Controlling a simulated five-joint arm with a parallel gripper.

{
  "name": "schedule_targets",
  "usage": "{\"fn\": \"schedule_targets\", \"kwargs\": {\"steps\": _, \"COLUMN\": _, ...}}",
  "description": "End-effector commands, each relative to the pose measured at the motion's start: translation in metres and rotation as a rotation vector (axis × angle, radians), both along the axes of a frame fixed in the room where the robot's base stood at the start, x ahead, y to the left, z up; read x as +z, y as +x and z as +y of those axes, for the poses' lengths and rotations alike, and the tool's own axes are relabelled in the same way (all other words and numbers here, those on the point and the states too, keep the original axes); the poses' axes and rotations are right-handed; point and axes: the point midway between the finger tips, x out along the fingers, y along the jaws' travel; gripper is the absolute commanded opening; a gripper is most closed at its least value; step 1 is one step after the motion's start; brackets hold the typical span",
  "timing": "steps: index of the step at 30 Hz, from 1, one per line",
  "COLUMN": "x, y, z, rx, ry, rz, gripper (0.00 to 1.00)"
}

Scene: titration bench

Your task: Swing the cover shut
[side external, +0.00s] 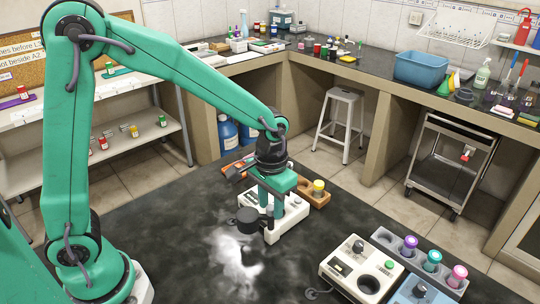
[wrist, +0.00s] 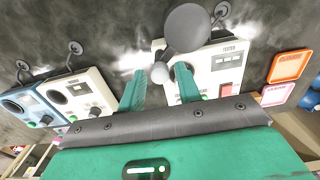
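The tester (wrist: 228,66) is a white box with a red switch; it also stands on the dark bench in the side view (side external: 290,222). A grey round cover (wrist: 187,28) sits at the tester's far edge, off to one side of a dark round well partly hidden by my right finger. A small round grey knob (wrist: 160,73) joins the cover. The cover shows as a dark disc in the side view (side external: 248,219). My gripper (wrist: 160,92) is open, its fingers apart with the knob in the gap; contact cannot be told.
A cream device (side external: 362,268) and a blue device (side external: 418,289) stand at front right, beside a rack of coloured vials (side external: 437,262). An orange holder with a yellow-capped vial (side external: 318,190) lies behind the tester. The bench left of the tester is clear.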

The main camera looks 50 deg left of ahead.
Motion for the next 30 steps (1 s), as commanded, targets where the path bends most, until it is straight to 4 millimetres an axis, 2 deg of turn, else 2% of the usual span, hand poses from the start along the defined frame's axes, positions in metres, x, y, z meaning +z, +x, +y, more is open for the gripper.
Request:
{"fn": "schedule_targets", "kwargs": {"steps": 1, "x": 0.0002, "y": 0.0001, "z": 0.0000, "rx": 0.000, "ry": 0.000, "rz": 0.000, "gripper": 0.24}}
{"fn": "schedule_targets", "kwargs": {"steps": 3, "x": 0.0002, "y": 0.0001, "z": 0.0000, "rx": 0.000, "ry": 0.000, "rz": 0.000, "gripper": 0.10}}
{"fn": "schedule_targets", "kwargs": {"steps": 4, "x": 0.0002, "y": 0.0001, "z": 0.0000, "rx": 0.000, "ry": 0.000, "rz": 0.000, "gripper": 0.08}}
{"fn": "schedule_targets", "kwargs": {"steps": 14, "x": 0.0004, "y": 0.0002, "z": -0.0001, "rx": -0.056, "ry": 0.000, "rz": -0.001, "gripper": 0.08}}
{"fn": "schedule_targets", "kwargs": {"steps": 30, "x": 0.0006, "y": 0.0003, "z": -0.0002, "rx": -0.460, "ry": 0.000, "rz": -0.001, "gripper": 0.08}}
